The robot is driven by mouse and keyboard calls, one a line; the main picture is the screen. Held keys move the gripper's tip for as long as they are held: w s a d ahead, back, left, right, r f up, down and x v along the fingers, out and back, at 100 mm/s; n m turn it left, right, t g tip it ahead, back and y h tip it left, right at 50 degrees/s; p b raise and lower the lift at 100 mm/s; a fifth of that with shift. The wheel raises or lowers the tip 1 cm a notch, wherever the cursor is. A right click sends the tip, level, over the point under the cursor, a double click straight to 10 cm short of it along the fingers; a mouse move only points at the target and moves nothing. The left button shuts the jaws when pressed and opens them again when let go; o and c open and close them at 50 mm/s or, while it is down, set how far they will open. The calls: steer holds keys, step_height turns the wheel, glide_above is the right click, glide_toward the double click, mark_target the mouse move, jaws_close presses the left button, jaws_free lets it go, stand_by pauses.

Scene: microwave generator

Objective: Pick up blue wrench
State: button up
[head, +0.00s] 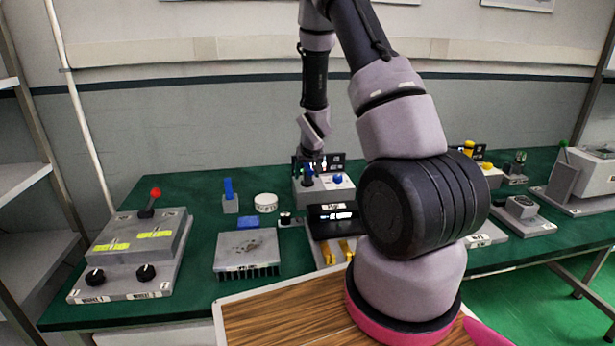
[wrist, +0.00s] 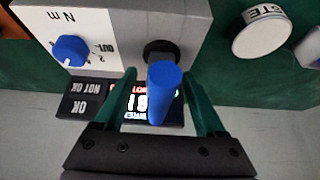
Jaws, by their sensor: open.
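My gripper (wrist: 165,82) is open, with one dark green finger on each side of the handle. I cannot tell whether either finger touches it. In the head view my gripper (head: 311,165) is just above the box, and its fingers are hard to make out. The wrench's lower part is hidden.
The box has a blue knob (wrist: 70,50), with an OK / NOT OK panel (wrist: 88,98) and lit display beside it. A white round paste tin (wrist: 262,36) stands nearby. The green table (head: 185,200) also holds a lever box (head: 130,250) and a finned plate (head: 247,250).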

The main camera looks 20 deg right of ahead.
jaws_close()
